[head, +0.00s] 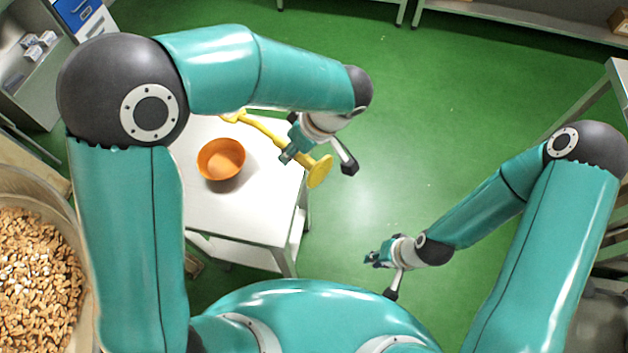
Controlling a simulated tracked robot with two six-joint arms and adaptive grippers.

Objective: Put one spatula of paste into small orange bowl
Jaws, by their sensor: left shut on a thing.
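The small orange bowl (221,159) stands upright on a white table, left of centre. My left gripper (290,155) is shut on a yellow spatula (268,132), to the right of the bowl near the table's right edge. The spatula slants from upper left to lower right, with a round yellow end at the lower right. Its upper-left end is partly hidden by my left arm. I see no paste clearly on the spatula, and the bowl shows only orange inside. My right gripper (372,259) is over the green floor, apart from the table; its finger opening is too small to tell.
The white table (240,212) has clear room in front of the bowl. A large container of nuts (35,275) stands at the lower left. Shelving (35,60) is at the upper left, and a metal frame (590,100) at the right. The floor between is free.

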